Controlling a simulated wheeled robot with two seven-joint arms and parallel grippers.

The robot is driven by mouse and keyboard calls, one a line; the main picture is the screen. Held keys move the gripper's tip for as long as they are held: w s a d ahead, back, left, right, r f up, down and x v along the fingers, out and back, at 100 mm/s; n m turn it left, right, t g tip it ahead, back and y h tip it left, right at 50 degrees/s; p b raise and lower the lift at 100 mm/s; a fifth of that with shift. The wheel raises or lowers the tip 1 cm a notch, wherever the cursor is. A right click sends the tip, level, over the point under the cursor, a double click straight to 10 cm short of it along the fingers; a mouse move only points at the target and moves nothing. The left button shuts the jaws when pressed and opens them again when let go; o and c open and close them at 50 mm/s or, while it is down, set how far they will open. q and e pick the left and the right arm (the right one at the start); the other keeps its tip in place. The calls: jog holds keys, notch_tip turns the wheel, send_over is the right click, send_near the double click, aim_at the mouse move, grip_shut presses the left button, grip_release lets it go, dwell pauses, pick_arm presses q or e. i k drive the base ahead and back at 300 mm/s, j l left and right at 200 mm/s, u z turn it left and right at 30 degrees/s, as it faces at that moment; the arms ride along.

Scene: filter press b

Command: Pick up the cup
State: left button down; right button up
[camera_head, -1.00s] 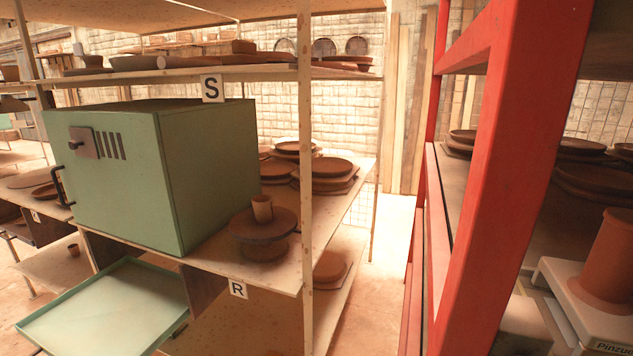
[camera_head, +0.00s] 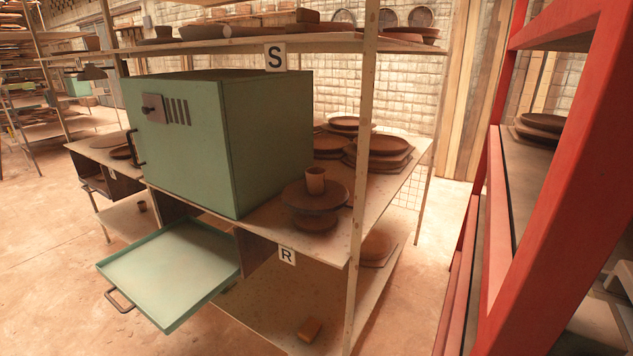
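A small brown clay cup (camera_head: 315,180) stands upright on a round dark turntable (camera_head: 315,197). The turntable rests on the wooden shelf (camera_head: 262,229) to the right of the green box. A second small cup-like pot (camera_head: 142,206) shows on the lower shelf at the left. Neither of my grippers is in view.
A green box (camera_head: 180,145) with a side handle fills the shelf's left part. A pale green tray drawer (camera_head: 175,262) sticks out below it. A shelf post (camera_head: 361,180) stands just right of the cup. A red frame (camera_head: 545,210) stands at the right. Floor is clear at left (camera_head: 45,260).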

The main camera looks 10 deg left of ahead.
aim_at(315, 176)
jog(key=j+z, duration=0.2)
jog(key=j, duration=0.35)
jog(key=i+j+z, duration=0.15)
jog(key=j, duration=0.2)
jog(key=i+j+z, duration=0.15)
jog(key=j, duration=0.2)
jog(key=i+j+z, duration=0.15)
jog(key=j, duration=0.25)
jog(key=i+j+z, duration=0.2)
jog(key=j, duration=0.2)
jog(key=i+j+z, duration=0.35)
jog(key=i, duration=0.3)
jog(key=k+j+z, duration=0.2)
jog(key=k+j, duration=0.15)
jog(key=k+j+z, duration=0.2)
jog(key=k, duration=0.3)
jog(key=k+j+z, duration=0.15)
jog(key=k+j, duration=0.2)
jog(key=i+l+u, duration=0.3)
jog(key=i, duration=0.3)
jog(key=i+l+u, duration=0.25)
jog(key=i+l, duration=0.3)
jog(key=l, duration=0.1)
